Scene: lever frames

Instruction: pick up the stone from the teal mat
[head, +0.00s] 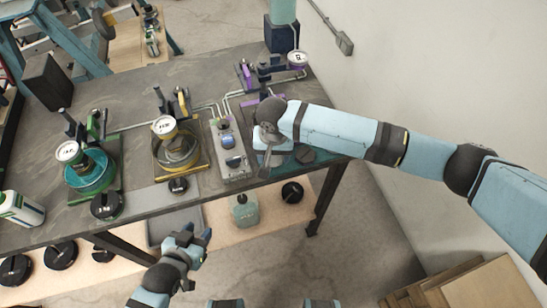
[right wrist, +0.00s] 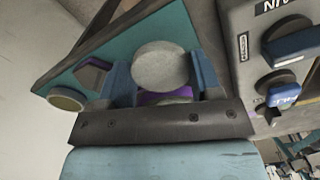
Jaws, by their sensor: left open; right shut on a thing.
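A pale grey rounded stone (right wrist: 162,65) sits between the two blue fingers of my right gripper (right wrist: 163,78) in the right wrist view. The gripper is shut on it. The teal mat (right wrist: 160,28) is behind the stone; I cannot tell whether the stone still touches it. In the head view my right gripper (head: 266,158) points down at the table's front right, hiding the stone and part of the teal mat (head: 325,157). A dark flat piece (head: 305,156) lies on the mat. My left gripper (head: 190,238) is open and empty in front of the table.
A grey control box (head: 229,150) stands just left of my right gripper. Yellow (head: 180,150) and green (head: 92,170) gauge fixtures stand further left. In the wrist view a brownish block (right wrist: 92,73) and a round tin (right wrist: 67,98) are near the gripper.

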